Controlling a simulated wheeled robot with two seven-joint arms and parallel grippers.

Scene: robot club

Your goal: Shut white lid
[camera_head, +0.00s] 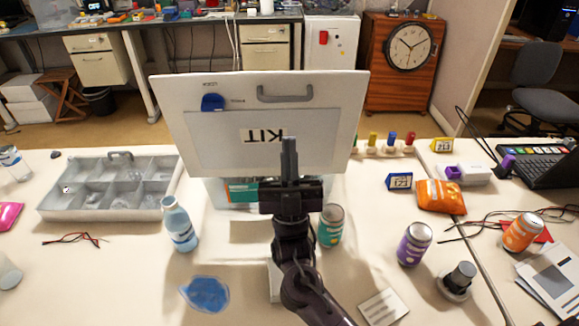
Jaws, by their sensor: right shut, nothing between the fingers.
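The white lid (225,146) stands raised at the middle of the table, facing me, with "KIT" upside down on its panel and a grey handle along its upper edge. It belongs to a box (222,191) that shows below it, with a teal item and other contents partly visible. My right gripper (289,142) is in front of the lid, pointing up, fingers together and empty. It overlaps the lid's lower middle in the picture; I cannot tell whether it touches. My arm hides part of the box. My left gripper is not in view.
A blue bottle (179,224) stands left of the box, and a green can (331,226) stands close on the right. A grey compartment tray (60,206) lies at left. A purple can (413,244) and orange packet (440,196) are at right. A blue patch (206,294) lies in front.

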